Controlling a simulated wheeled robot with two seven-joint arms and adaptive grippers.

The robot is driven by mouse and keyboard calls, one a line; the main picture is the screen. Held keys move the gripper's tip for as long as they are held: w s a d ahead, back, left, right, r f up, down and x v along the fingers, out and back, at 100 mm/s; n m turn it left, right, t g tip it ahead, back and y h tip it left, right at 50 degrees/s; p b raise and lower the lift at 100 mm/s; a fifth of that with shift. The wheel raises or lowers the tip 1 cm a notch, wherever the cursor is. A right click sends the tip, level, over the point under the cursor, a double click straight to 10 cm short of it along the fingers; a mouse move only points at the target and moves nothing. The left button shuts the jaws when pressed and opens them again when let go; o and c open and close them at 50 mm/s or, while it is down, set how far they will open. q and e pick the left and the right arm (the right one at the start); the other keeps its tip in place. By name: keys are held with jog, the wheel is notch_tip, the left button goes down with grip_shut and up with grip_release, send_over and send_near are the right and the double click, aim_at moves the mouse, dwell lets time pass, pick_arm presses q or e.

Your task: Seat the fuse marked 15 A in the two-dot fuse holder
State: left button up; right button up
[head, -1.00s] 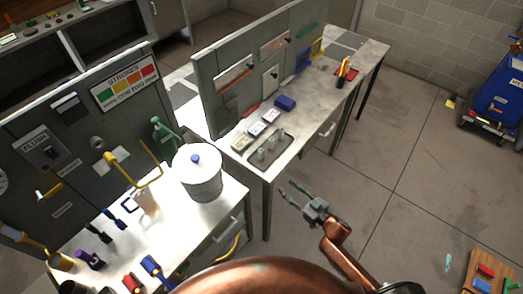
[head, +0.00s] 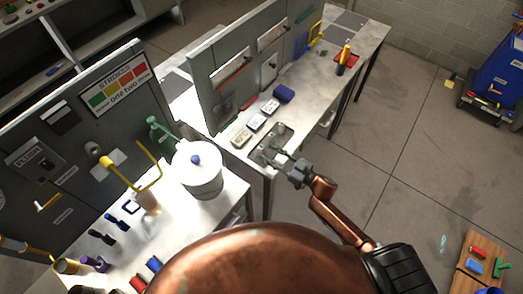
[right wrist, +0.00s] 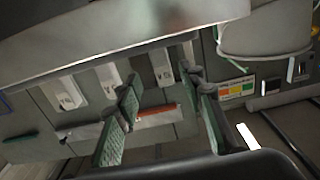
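My right gripper (head: 272,158) is open over the dark tray (head: 287,128) on the far bench. In the right wrist view its two green-padded fingers (right wrist: 165,100) stand apart, and I see nothing held between them. In the earlier head view the tray held several small upright pale pieces; now the gripper partly hides them. Behind the tray stand three small pale-topped blocks in a row: a near one (head: 241,137), a middle one (head: 257,122) and a far one (head: 271,107). Fuse ratings and holder dots are too small to read. My left gripper is not in view.
A dark blue block (head: 284,93) lies beyond the row. A grey upright panel (head: 235,85) backs the bench.

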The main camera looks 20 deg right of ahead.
aim_at(264, 150)
jog(key=x, duration=0.4)
jog(key=shift+a+r, duration=0.1)
jog(key=shift+a, duration=0.25)
jog(key=shift+c, duration=0.6)
grip_shut()
